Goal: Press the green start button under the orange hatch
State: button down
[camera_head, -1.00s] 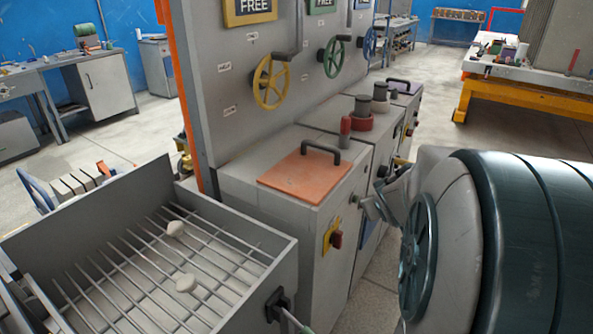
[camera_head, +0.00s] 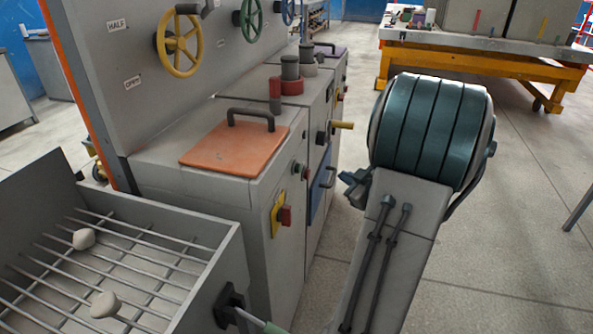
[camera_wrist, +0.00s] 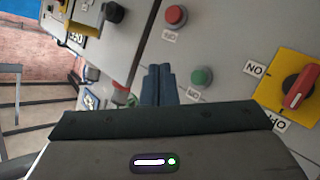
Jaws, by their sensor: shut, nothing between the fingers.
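The orange hatch (camera_head: 225,150) lies closed on top of the grey cabinet, its dark handle upright. In the wrist view the green button (camera_wrist: 202,77) sits on the grey cabinet front, just right of my fingertips. A red button (camera_wrist: 176,16) is above it, and a red rotary switch on a yellow plate (camera_wrist: 275,88) is to its right. My gripper (camera_wrist: 158,72) is shut and empty, pointing at the panel; I see no clear contact with the button. In the head view my gripper (camera_head: 349,179) is to the right of the cabinet front.
A grey open box with rods and two pale lumps (camera_head: 150,215) stands at the left. A yellow handle (camera_head: 342,125) juts from the cabinets. Handwheels, including a yellow one (camera_head: 180,45), are on the upright panel. Open floor lies to the right.

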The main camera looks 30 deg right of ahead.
aim_at(298, 168)
jog(key=w+a+b, duration=0.3)
jog(key=w+a, duration=0.2)
jog(key=w, duration=0.1)
jog(key=shift+w+a, duration=0.35)
dwell(2.0)
jog(key=shift+w+a, duration=0.25)
jog(key=shift+w, duration=0.1)
jog(key=shift+w+a, duration=0.35)
dwell(1.0)
jog(key=shift+s+d+p, duration=0.3)
jog(key=shift+s+d, duration=0.3)
jog(key=shift+s, duration=0.05)
jog(key=shift+s, duration=0.1)
